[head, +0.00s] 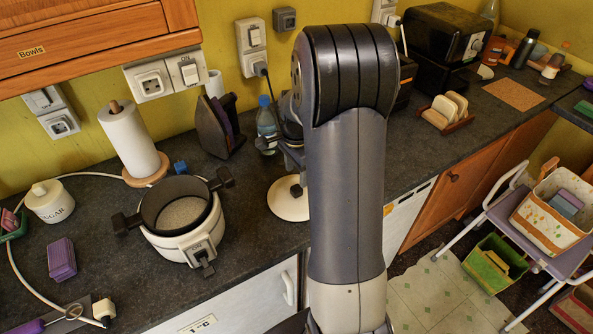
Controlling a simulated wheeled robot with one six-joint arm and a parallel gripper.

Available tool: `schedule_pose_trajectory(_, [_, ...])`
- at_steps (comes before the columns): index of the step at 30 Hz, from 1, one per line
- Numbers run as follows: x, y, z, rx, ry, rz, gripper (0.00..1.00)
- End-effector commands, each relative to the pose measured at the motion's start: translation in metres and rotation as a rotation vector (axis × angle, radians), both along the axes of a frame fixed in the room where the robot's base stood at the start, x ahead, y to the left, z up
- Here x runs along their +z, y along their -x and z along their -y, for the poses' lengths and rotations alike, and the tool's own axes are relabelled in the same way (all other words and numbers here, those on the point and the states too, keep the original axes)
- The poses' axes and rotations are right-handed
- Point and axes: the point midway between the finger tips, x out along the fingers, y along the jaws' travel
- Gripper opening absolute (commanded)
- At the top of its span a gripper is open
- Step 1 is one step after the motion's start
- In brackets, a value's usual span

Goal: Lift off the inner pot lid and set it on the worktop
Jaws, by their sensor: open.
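The cooker (185,240) is a white round body with a dark inner pot (160,202) in it. Two dark side handles stick out from it, and a pale grainy surface shows inside. No lid covers it. A cream round lid (285,205) with a dark knob is to the right of the cooker, at the worktop (235,245). It looks flat on the worktop, partly hidden by my arm. My gripper (293,166) is open just above the lid's knob, partly hidden by my arm. Whether the fingers still surround the knob cannot be told.
A paper towel roll (133,145), an iron (217,127) and a blue-capped bottle (266,122) stand behind. A sugar jar (50,203) and purple block (61,259) are at left. A toast rack (445,112) is at right. Some worktop between cooker and lid is clear.

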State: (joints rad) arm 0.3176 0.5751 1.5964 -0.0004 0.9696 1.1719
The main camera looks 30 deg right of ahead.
Motion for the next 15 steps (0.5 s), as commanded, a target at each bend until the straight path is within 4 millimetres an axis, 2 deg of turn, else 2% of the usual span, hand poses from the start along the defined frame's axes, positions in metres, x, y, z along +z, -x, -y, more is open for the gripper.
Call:
schedule_pose_trajectory(9, [0.014,0.0,0.0,0.0,0.0,0.0,0.54])
schedule_pose_trajectory(15, [0.015,0.0,0.0,0.0,0.0,-0.001,0.54])
